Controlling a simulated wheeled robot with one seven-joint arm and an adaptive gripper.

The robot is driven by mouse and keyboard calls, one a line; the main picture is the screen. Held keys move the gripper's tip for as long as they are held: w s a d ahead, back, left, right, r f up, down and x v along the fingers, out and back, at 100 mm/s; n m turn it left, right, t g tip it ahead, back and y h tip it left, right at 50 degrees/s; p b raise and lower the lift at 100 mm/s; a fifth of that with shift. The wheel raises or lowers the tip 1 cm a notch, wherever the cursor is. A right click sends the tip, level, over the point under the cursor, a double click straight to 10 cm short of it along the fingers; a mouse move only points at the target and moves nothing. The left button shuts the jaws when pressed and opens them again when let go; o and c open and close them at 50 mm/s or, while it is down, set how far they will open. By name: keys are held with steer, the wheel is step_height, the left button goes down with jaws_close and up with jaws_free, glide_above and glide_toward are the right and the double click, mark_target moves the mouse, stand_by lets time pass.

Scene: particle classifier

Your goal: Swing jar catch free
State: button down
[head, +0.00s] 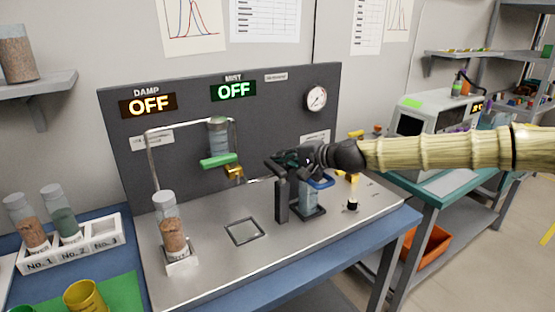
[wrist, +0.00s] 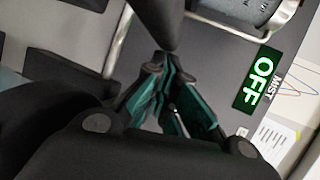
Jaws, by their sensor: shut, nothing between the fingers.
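A clear jar (head: 219,135) hangs upside down inside a bent metal frame (head: 149,165) at the panel. A green bar (head: 219,160) and a brass-coloured fitting (head: 235,172) sit just below it; I cannot tell which is the catch. My gripper (head: 276,160) is shut and empty, to the right of the brass fitting and apart from it in the picture. In the wrist view my gripper's teal fingers (wrist: 168,70) are together, and part of a glass jar (wrist: 248,10) shows at the top edge.
A black post (head: 282,200) and a blue-topped container (head: 311,197) stand below my gripper. A jar of brown grains (head: 172,225) stands front left. A square outline (head: 244,231) marks a clear part of the steel top. The MIST sign (head: 233,91) reads OFF.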

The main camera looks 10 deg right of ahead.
steer(key=shift+s+a, duration=0.1)
steer(key=shift+a, duration=0.15)
steer(key=shift+d, duration=0.1)
steer(key=w+d+r, duration=0.1)
steer(key=w+d, duration=0.1)
steer(key=d, duration=0.4)
steer(key=w+d+r+b, duration=0.1)
steer(key=w+d+r, duration=0.1)
steer(key=d, duration=0.4)
steer(key=shift+w+d, duration=0.35)
steer(key=shift+w, duration=0.5)
